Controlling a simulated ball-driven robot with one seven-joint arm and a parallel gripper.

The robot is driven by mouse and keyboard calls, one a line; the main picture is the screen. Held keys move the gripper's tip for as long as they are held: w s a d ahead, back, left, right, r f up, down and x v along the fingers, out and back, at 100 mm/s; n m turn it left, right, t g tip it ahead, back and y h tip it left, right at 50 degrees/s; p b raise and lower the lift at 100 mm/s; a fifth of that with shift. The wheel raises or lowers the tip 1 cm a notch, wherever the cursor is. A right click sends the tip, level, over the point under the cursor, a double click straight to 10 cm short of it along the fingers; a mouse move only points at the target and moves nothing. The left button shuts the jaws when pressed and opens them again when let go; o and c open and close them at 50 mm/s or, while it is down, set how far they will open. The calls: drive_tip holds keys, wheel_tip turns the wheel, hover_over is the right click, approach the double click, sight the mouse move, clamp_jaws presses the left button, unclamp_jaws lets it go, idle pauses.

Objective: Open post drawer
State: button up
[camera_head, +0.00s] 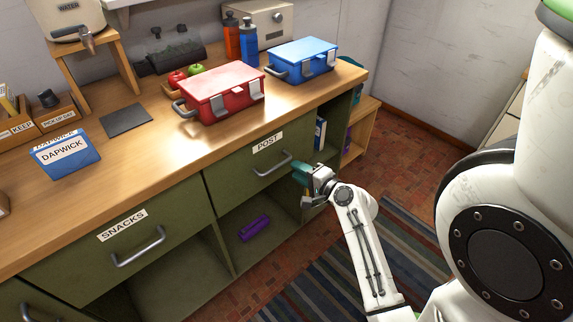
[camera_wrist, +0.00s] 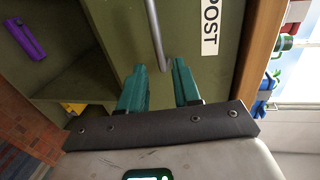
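The post drawer (camera_head: 245,172) is a green drawer front under the worktop, labelled POST, and looks shut. Its grey bar handle (camera_head: 274,166) runs across the front. My gripper (camera_head: 299,172) is just right of the handle in the head view. In the wrist view, the two teal fingers of my gripper (camera_wrist: 160,66) are apart, with a gap between them. One end of the handle (camera_wrist: 157,35) shows at the gap between the fingertips; I cannot tell whether they touch it. The POST label (camera_wrist: 210,25) is beside it.
The snacks drawer (camera_head: 90,243) is to the left. Open shelves lie below, one holding a purple object (camera_head: 254,228). A red case (camera_head: 222,92) and a blue case (camera_head: 302,60) stand on the worktop (camera_head: 150,150). A striped rug (camera_head: 330,275) covers the floor.

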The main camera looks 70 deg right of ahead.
sight(284, 163)
drive_tip(key=x, duration=0.7)
drive_tip(key=shift+w+d, duration=0.1)
drive_tip(key=shift+w, duration=0.2)
clamp_jaws()
